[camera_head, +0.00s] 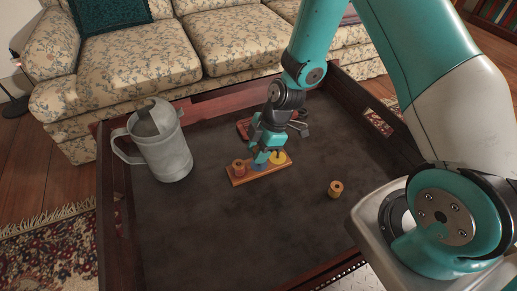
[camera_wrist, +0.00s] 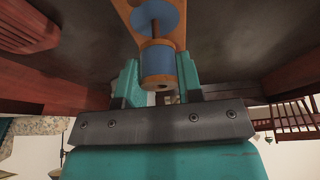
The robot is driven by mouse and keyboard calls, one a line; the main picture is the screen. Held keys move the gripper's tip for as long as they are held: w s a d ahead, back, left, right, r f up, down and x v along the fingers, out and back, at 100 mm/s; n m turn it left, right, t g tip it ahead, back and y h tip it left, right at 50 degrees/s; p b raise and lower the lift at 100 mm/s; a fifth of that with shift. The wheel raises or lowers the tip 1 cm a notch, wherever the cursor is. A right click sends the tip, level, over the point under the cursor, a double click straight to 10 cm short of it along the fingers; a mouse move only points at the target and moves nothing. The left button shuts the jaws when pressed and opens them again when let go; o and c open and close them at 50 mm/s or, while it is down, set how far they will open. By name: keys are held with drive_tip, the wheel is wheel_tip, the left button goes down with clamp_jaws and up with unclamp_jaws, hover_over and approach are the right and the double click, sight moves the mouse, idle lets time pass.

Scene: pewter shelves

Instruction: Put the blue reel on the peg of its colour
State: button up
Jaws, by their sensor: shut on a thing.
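My gripper (camera_head: 264,153) is over the middle of the wooden peg board (camera_head: 240,180) on the tray table. In the wrist view, its teal fingers (camera_wrist: 158,72) are shut on the blue reel (camera_wrist: 157,59). Beyond the reel, a brown peg (camera_wrist: 156,27) rises from a blue disc (camera_wrist: 142,19) on the board. The reel overlaps the peg's end in the picture; I cannot tell whether the peg is in its hole. The head view shows a red reel (camera_head: 239,168) at the board's left and a yellow piece (camera_head: 278,157) at its right.
A tan reel (camera_head: 336,188) stands alone on the table, right of the board. A grey metal jug (camera_head: 162,145) stands at the left. A red object (camera_head: 243,127) lies behind the board. The dark table (camera_head: 220,235) is clear in front, with raised wooden sides.

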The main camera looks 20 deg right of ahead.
drive_tip(key=shift+f+b, duration=0.55)
drive_tip(key=shift+f, duration=0.35)
drive_tip(key=o, duration=1)
drive_tip(key=p+v, duration=0.5)
drive_tip(key=v, duration=1.2)
drive_tip(key=shift+r, duration=0.25)
